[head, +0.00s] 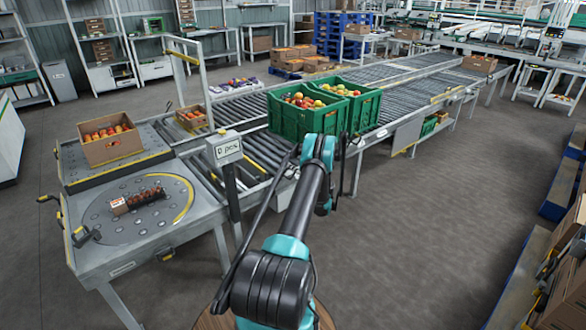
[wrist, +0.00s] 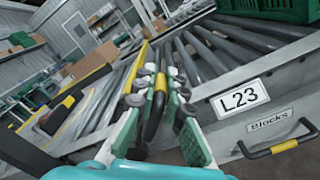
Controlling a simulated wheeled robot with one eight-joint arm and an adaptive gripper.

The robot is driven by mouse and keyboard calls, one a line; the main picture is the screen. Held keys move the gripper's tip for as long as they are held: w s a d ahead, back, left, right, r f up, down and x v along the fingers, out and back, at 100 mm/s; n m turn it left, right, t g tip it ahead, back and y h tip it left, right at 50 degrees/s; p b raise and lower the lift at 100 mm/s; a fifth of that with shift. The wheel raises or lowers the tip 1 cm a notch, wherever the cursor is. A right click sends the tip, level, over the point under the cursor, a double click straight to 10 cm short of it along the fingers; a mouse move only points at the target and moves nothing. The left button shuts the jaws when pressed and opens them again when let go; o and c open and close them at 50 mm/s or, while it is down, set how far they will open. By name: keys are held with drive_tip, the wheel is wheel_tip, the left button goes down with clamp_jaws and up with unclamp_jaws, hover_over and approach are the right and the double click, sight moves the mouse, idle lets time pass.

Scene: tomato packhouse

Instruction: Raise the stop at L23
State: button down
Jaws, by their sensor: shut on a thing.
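My gripper (wrist: 157,84) shows in the wrist view with its two pale, teal-backed fingers closed on a black and yellow handle (wrist: 153,118). The handle stands at the near end of a roller lane, left of the white L23 plate (wrist: 240,99). Its lower end is partly hidden between the fingers. I cannot tell whether the stop it belongs to is up or down. In the head view my arm reaches to the conveyor's side, and the fingers and the handle are hidden behind it.
A second black and yellow handle (wrist: 275,146) sits below a Blocks label (wrist: 268,121) on the grey side panel. Green crates of tomatoes (head: 295,118) stand on the rollers just beyond my arm. A post with a display (head: 228,148) stands left of it.

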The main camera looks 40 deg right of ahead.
drive_tip(key=shift+a+f, duration=0.2)
drive_tip(key=c, duration=1.7)
unclamp_jaws()
drive_tip(key=shift+w, duration=0.1)
drive_tip(key=shift+o, duration=0.6)
drive_tip(key=shift+d, duration=0.15)
drive_tip(key=s, duration=1.2)
drive_tip(key=shift+d, duration=0.45)
